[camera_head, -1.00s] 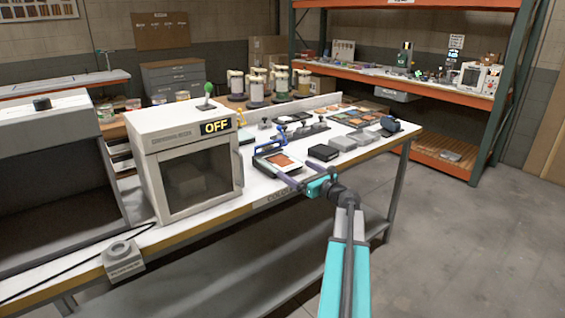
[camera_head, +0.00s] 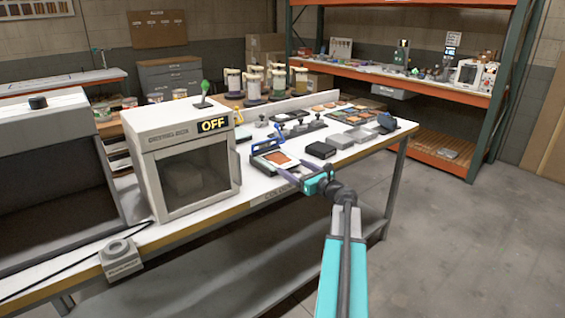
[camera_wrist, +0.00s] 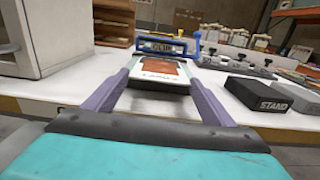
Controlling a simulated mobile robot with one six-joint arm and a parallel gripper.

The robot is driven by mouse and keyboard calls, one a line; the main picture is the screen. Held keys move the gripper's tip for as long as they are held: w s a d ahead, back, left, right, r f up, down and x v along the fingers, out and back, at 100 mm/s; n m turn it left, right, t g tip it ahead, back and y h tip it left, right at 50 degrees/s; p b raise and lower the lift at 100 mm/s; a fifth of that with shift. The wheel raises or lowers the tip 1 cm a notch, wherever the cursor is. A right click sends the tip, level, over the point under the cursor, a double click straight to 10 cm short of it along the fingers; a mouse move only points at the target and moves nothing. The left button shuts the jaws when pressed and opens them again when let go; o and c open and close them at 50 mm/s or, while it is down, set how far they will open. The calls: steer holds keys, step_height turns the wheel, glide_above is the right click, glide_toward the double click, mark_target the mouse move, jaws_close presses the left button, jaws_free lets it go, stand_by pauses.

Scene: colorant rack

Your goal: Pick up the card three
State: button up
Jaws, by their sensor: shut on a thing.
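The card (camera_head: 275,157), orange-brown with a pale border, lies at a dark holder with a blue frame (camera_head: 262,139) on the white bench. In the wrist view the card (camera_wrist: 160,69) is between my two purple fingers, with dark print on its near border. My gripper (camera_wrist: 159,78) is shut on the card's sides. In the head view my gripper (camera_head: 290,167) reaches in from the bench's front edge. The blue frame (camera_wrist: 163,47) stands just behind the card, its label too small to read surely. I cannot tell whether the card is clear of the holder.
A black block marked STAND (camera_wrist: 258,94) and grey blocks (camera_head: 340,140) sit to the right. A white cabinet marked OFF (camera_head: 190,175) stands left. Clamps (camera_head: 288,129), colour samples (camera_head: 352,117) and jars (camera_head: 253,84) are farther back. Floor at right is clear.

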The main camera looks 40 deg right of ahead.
steer(key=shift+r, duration=0.2)
steer(key=shift+r, duration=1.65)
steer(key=s+a+b, duration=0.3)
steer(key=s+a, duration=0.2)
steer(key=s, duration=0.7)
steer(key=shift+s+a+r, duration=0.2)
steer(key=shift+a+r, duration=0.2)
steer(key=b, duration=0.2)
steer(key=s+b, duration=0.1)
steer(key=b, duration=0.1)
steer(key=shift+a, duration=0.2)
steer(key=b, duration=0.3)
steer(key=shift+s+a, duration=0.2)
steer(key=shift+s, duration=0.1)
steer(key=shift+s+a+r+b, duration=0.15)
steer(key=shift+s+r+b, duration=0.1)
steer(key=shift+b, duration=0.5)
